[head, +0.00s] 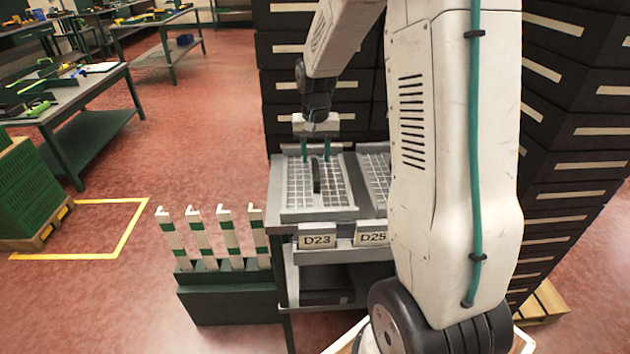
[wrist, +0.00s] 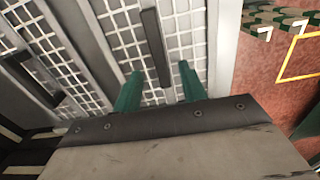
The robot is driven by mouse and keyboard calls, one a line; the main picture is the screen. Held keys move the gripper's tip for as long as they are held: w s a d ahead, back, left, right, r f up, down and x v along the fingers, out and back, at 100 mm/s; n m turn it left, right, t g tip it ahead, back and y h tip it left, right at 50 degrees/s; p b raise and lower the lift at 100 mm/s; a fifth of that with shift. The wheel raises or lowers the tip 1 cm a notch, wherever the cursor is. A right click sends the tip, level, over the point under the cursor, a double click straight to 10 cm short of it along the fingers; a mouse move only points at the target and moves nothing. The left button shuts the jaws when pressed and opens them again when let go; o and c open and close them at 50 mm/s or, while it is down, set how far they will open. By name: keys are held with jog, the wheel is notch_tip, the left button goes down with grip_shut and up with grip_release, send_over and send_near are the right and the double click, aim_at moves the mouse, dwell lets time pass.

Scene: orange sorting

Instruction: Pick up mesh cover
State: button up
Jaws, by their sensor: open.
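Black stacked crates (head: 575,120) rise behind and right of the rack. A green stand with white-and-green posts (head: 228,240) is close on the left. Workbenches (head: 75,110) and green crates (head: 28,190) are farther left. Red floor (head: 215,130) lies open between.

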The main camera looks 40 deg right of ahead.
aim_at(315, 169)
jog(key=f, duration=0.5)
jog(key=shift+s+a, duration=0.35)
jog(key=shift+s, duration=0.05)
grip_shut()
